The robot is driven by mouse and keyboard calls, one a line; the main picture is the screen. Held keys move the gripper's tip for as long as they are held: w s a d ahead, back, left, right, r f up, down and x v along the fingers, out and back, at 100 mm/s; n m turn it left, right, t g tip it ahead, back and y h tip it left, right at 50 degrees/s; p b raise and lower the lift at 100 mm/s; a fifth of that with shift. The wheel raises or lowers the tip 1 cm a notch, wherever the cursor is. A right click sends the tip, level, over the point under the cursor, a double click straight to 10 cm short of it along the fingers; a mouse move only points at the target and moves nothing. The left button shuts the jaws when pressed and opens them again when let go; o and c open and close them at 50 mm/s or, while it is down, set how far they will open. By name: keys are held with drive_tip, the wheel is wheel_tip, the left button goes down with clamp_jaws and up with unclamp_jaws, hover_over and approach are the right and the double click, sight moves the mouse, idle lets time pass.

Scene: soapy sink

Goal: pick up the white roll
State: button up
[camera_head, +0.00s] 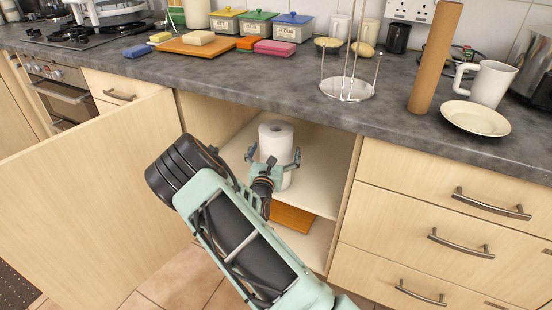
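The white roll (276,140) stands upright on the upper shelf inside the open cupboard under the counter. My gripper (274,160) is at the cupboard opening, in front of the roll. Its two fingers are spread apart, one to the left and one to the right of the roll. Part of the roll's lower half is hidden behind my gripper. I cannot tell whether the fingers touch the roll.
The cupboard door (95,205) stands open at the left. The shelf (325,180) has bare room right of the roll. An orange board (292,218) lies below. Drawers with handles (460,248) are at the right. The counter (230,75) above holds containers, a mug (490,84) and a brown tube (435,60).

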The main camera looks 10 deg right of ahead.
drive_tip(key=c, duration=1.4)
drive_tip(key=shift+r, duration=0.1)
